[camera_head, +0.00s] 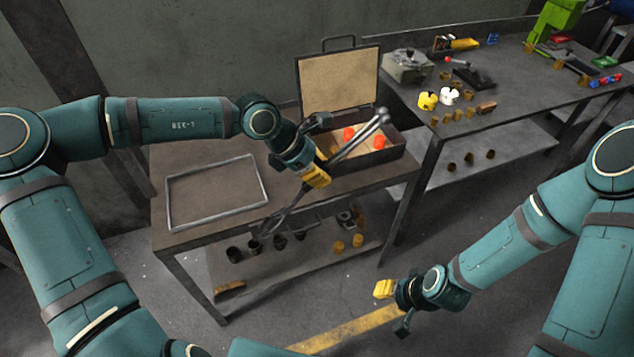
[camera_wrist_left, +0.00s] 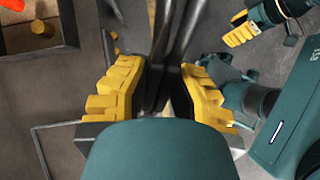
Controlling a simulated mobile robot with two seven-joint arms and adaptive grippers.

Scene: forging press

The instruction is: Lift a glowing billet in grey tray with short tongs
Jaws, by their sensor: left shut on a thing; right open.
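My left gripper (camera_head: 314,178) is shut on the grey metal tongs (camera_head: 356,137), which slant up to the right across the front of an open dark box (camera_head: 395,153). Their rounded end is near the box's right side. Their two-legged lower end hangs past the table's front edge. In the left wrist view the tongs (camera_wrist_left: 174,50) run between the yellow fingers. Two glowing orange billets (camera_head: 349,133) (camera_head: 378,142) show in the box, partly hidden by the tongs. A grey-rimmed tray (camera_head: 264,180) lies empty on the table's left. My right gripper (camera_head: 393,305) is open and empty, low over the floor.
The box's tan-lined lid (camera_head: 338,82) stands upright behind it. Under the front table (camera_head: 190,235), a lower shelf holds several dark cups and brass cylinders. A second table (camera_head: 440,110) at the right holds tools, cups and small parts. Floor at the front is clear.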

